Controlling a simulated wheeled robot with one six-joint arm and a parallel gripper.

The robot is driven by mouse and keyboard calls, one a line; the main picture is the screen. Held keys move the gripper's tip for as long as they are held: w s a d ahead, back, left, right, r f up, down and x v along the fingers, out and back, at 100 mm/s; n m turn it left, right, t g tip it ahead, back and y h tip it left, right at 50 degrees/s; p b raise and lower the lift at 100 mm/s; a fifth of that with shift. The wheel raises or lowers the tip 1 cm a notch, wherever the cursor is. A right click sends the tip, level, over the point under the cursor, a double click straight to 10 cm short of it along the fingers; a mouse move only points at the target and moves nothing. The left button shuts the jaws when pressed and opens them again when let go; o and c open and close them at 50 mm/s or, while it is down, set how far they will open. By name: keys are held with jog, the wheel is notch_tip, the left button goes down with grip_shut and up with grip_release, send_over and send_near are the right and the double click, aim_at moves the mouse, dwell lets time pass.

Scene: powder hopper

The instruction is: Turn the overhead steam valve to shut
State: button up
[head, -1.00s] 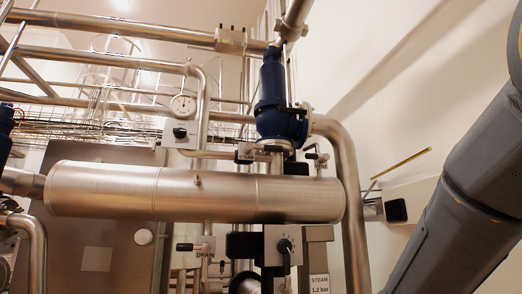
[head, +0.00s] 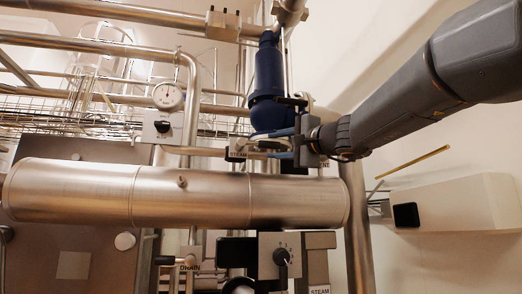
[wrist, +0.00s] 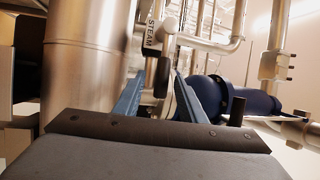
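The overhead steam valve is marked by a STEAM tag (head: 238,153), just left of the blue valve body's base; the tag also shows in the wrist view (wrist: 153,36). A dark handle (wrist: 161,78) hangs near the tag in the wrist view. My gripper (head: 272,145) comes in from the right at the base of the blue valve body. In the wrist view its two blue fingers (wrist: 159,82) stand apart, with the dark handle in line with the gap between them. I cannot tell whether the handle is within the fingers' reach or touched; the head view partly hides it.
The blue valve body (head: 267,80) stands close above my gripper. A large steel cylinder (head: 180,196) lies just below. A gauge (head: 167,96), a DRAIN valve (head: 190,260) and a selector knob (head: 283,257) are nearby. A white box (head: 465,203) juts out at right.

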aim_at(261, 146)
jog(key=shift+d+r, duration=0.15)
jog(key=shift+r, duration=0.1)
jog(key=shift+w+a+r+p, duration=0.1)
jog(key=shift+w+a+p, duration=0.1)
jog(key=shift+w+p, duration=0.1)
jog(key=p+x, duration=0.3)
jog(key=x, duration=0.4)
jog(key=shift+a, duration=0.1)
grip_shut()
